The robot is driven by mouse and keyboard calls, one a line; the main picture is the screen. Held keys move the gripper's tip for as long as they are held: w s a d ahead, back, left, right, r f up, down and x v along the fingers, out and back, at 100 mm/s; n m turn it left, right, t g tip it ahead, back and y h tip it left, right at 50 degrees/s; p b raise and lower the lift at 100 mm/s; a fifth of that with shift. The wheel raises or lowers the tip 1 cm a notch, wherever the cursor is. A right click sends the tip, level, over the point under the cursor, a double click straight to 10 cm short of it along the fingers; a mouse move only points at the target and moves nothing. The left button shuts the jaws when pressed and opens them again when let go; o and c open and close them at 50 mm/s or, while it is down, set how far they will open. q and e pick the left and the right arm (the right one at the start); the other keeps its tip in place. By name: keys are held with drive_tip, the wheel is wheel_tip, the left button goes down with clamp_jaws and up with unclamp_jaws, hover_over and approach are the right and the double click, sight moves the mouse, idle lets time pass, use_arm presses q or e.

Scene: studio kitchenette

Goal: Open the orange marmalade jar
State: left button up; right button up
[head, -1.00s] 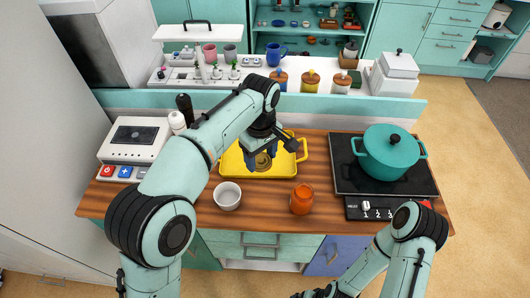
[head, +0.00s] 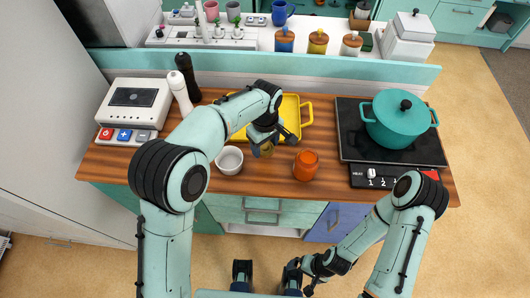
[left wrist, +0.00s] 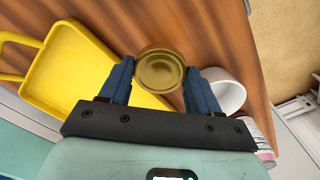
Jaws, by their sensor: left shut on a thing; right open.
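The orange marmalade jar (head: 306,166) stands upright on the wooden counter, between the yellow tray and the front edge. Its top looks orange, with no gold lid on it. My left gripper (head: 264,146) is shut on a round gold lid (head: 265,150), left of the jar and apart from it. In the left wrist view the gold lid (left wrist: 160,70) sits between the blue fingertips. My right gripper (head: 267,274) is open and empty at the bottom of the head view, low in front of the counter.
A yellow tray (head: 290,124) lies behind the jar. A white bowl (head: 229,160) stands left of the lid. A teal pot (head: 400,125) sits on the hob at right. A pink-and-white cylinder (left wrist: 260,140) shows near the bowl in the left wrist view. Bare counter lies right of the jar.

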sight(265, 153)
use_arm(q)
wheel_tip(265, 153, down, 5)
drive_tip(key=shift+f, duration=0.1)
drive_tip(key=shift+f, duration=0.1)
drive_tip(key=o, duration=1.2)
wheel_tip(265, 153, up, 12)
drive_tip(key=shift+f+p, duration=0.25)
drive_tip(key=shift+p, duration=0.15)
drive_tip(key=shift+r, duration=0.35)
